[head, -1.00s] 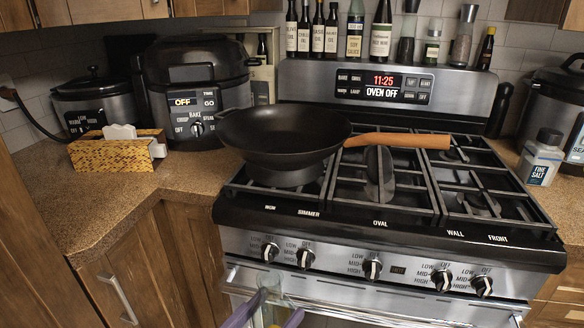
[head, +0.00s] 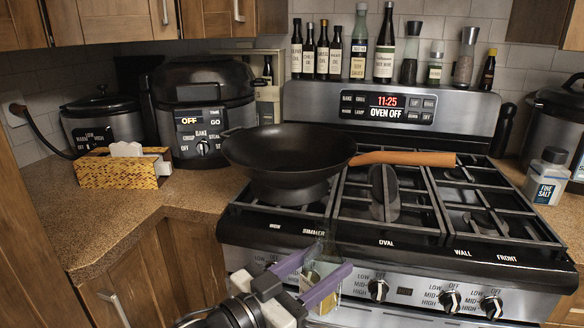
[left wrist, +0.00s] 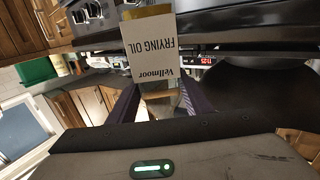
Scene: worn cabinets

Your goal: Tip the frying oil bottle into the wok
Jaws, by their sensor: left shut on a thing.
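The black wok (head: 285,155) with an orange-brown handle sits on the left burner of the stove, its opening facing up. My left gripper (head: 328,264), with purple fingers, is shut on a clear bottle with yellowish contents (head: 322,280) in front of the stove's control panel, below and in front of the wok. In the left wrist view the bottle's white label (left wrist: 153,46) reads Vellmoor Frying Oil, upside down in that picture, between the fingers (left wrist: 160,98). The fingers hide part of the bottle. My right gripper is not in view.
Several dark bottles (head: 322,50) and grinders stand on the stove's back ledge. A fine salt jar (head: 547,178) is right of the stove. A multicooker (head: 205,115) and a woven tissue box (head: 122,167) stand on the left counter. The right burners' grates are bare.

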